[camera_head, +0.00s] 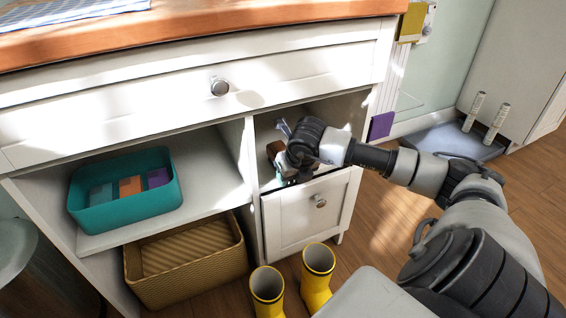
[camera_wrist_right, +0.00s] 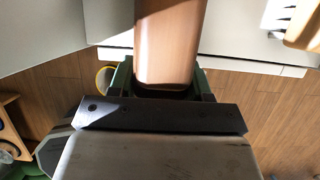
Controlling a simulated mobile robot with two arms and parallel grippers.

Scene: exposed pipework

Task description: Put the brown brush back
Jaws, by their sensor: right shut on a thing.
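The brown brush (camera_wrist_right: 170,45) shows in the right wrist view as a smooth brown wooden block, upright in the frame, between the dark green fingers of my right gripper (camera_wrist_right: 165,88). My right gripper is shut on it. A small brown part of the brush (camera_head: 274,150) shows beside the gripper there. The rest of the brush is hidden by the gripper and wrist. My left gripper is in neither view.
A teal bin (camera_head: 125,210) sits on the left shelf (camera_head: 215,195), with a woven basket (camera_head: 190,265) below. Yellow boots (camera_head: 317,275) stand on the floor before the drawer. A pale thing with a wooden part (camera_wrist_right: 300,22) is at the wrist view's upper right. Floor to the right is partly clear.

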